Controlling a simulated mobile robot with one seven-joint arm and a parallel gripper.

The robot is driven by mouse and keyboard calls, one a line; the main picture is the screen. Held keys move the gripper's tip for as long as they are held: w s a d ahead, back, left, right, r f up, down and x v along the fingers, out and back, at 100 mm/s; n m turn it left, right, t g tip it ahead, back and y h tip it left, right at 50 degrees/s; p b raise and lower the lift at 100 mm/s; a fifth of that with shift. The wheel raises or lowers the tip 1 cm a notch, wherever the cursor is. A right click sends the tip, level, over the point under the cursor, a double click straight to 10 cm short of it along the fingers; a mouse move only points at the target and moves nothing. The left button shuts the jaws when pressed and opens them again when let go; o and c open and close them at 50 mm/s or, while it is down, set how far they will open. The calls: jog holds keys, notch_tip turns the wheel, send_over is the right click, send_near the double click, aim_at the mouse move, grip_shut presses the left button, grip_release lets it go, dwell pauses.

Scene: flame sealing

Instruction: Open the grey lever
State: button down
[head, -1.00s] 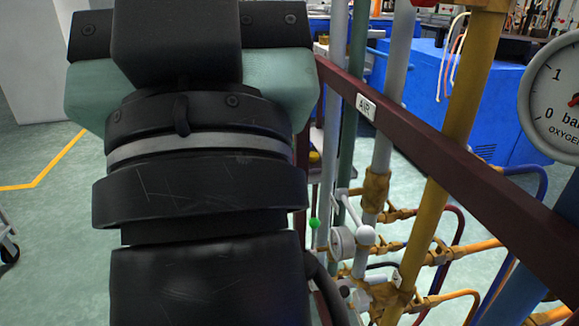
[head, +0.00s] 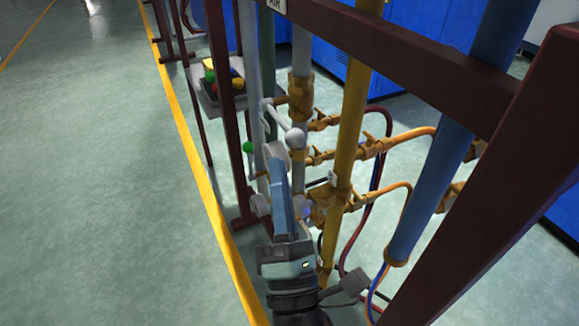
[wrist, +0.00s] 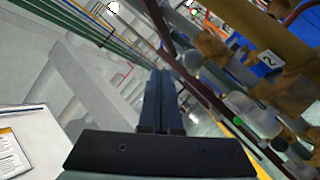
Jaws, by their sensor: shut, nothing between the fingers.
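The grey lever (head: 283,122) is on the pipework in the head view. It is a slanting pale bar with a white-grey ball (head: 295,138) at its lower right end. My gripper (head: 274,162) is just below and left of that ball, its fingers pointing up in the picture. The fingers are shut and hold nothing. I cannot tell whether they touch the lever or the round grey part behind their tips. In the wrist view my gripper (wrist: 160,74) shows its two fingers together. Pale rounded fittings (wrist: 266,122) lie to their right; I cannot identify the lever among them.
A green ball knob (head: 248,147) is left of the lever. A yellow pipe (head: 353,120), a blue pipe (head: 435,170) and a dark red frame rail (head: 420,55) stand close on the right. Orange valves and hoses crowd behind. Open floor (head: 110,180) lies to the left.

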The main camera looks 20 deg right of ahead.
jog(key=s+f+n, duration=0.5)
jog(key=f+n, duration=0.1)
jog(key=f, duration=0.5)
jog(key=shift+s+a+f+n+g+b, duration=0.2)
jog(key=shift+f+n+g+b, duration=0.1)
jog(key=shift+g+b, duration=0.1)
jog(key=shift+r, duration=0.1)
jog(key=s+d+r+x, duration=0.1)
jog(key=r+x, duration=0.1)
jog(key=x, duration=1.1)
jog(key=shift+s, duration=0.3)
jog(key=shift+a+r, duration=0.1)
jog(key=shift+r, duration=0.1)
